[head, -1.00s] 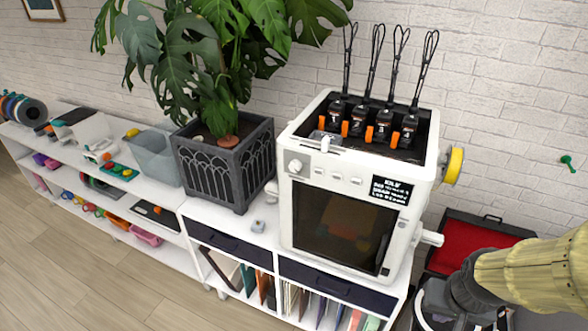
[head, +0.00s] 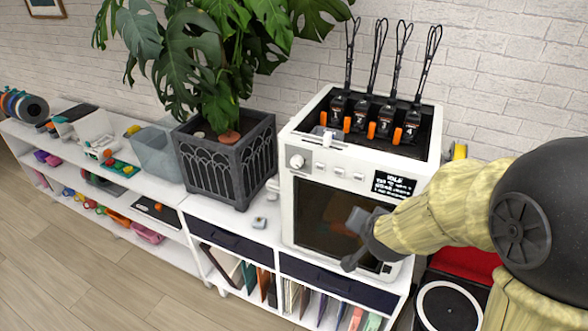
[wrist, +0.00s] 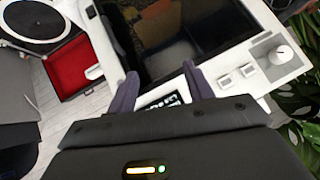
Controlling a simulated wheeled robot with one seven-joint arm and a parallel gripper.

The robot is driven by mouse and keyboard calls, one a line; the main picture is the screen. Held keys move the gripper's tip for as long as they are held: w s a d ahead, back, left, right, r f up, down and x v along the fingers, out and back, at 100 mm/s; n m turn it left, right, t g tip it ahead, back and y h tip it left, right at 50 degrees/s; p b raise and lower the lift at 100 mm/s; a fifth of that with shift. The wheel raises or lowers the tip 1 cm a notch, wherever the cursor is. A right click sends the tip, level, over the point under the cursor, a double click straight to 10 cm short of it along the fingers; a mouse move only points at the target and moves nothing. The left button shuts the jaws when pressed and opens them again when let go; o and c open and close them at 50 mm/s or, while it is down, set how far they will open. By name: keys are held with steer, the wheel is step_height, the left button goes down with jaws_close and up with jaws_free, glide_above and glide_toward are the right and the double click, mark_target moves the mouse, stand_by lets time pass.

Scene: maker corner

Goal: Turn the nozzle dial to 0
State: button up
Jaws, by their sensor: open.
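The white printer (head: 293,215) stands on the shelf, with a dark front window. A round white dial (head: 297,161) sits at the upper left of its front; I take it for the nozzle dial. It shows at the right of the wrist view (wrist: 284,58) on a grey square plate. Its number marks are too small to read. My gripper (head: 350,241) is in front of the printer window, below and right of the dial and apart from it. In the wrist view its dark fingers (wrist: 160,70) are spread and empty.
Square white buttons (wrist: 236,77) lie right of the dial in the head view. A small display (head: 393,184) is at the front's upper right. A potted plant (head: 226,170) stands close left of the printer. A red-lined case (wrist: 80,68) and turntable (wrist: 40,22) lie to the other side.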

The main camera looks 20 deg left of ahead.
mark_target(296, 164)
steer(key=w+a+r+m+t, duration=0.15)
steer(key=a+t, duration=0.25)
steer(key=a, duration=0.9)
steer(key=s+a+r+m+t+h+b, duration=0.1)
steer(key=s+a+m+t, duration=0.3)
steer(key=s+a, duration=0.4)
steer(key=shift+s+a+r+m+t+h+b, duration=0.35)
steer(key=shift+a+r+t+h, duration=0.1)
steer(key=shift+r+h, duration=0.15)
steer(key=shift+w, duration=0.2)
steer(key=w+p, duration=0.6)
steer(key=w, duration=1.1)
steer(key=shift+w, duration=0.1)
steer(key=c, duration=1)
